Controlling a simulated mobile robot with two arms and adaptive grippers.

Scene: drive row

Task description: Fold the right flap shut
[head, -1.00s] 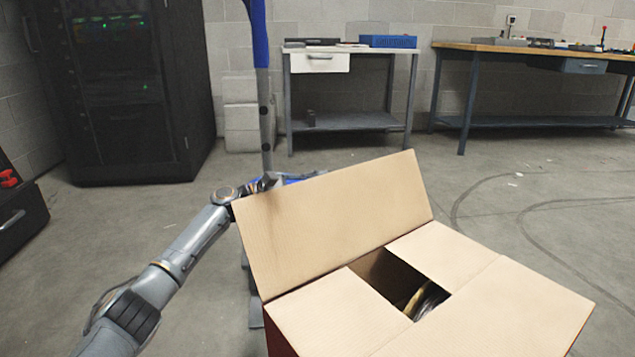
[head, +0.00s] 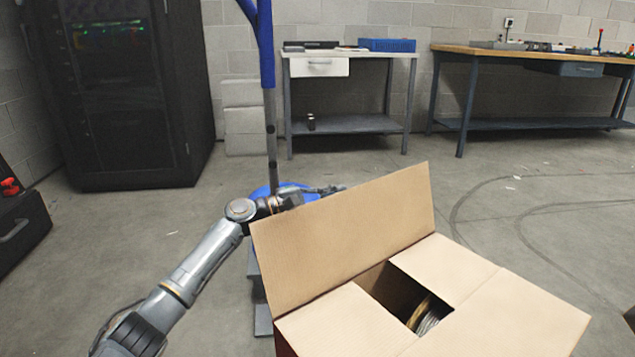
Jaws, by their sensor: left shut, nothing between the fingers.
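An open cardboard box (head: 345,325) stands at the lower right of the head view. The near flap (head: 340,318) and far flap (head: 445,265) also lie flat. The left flap (head: 345,235) stands up, tilted. A gap in the middle shows dark, coiled-looking contents (head: 428,314). My left gripper (head: 335,189) is shut and empty, just behind the standing flap's upper edge, partly hidden by it. I cannot tell if they touch. My right gripper is out of view.
A blue post on a base (head: 270,140) stands just behind my left gripper. A black cabinet (head: 125,120) is at the back left. A grey table (head: 345,125) and a wooden-topped bench (head: 540,50) stand at the back.

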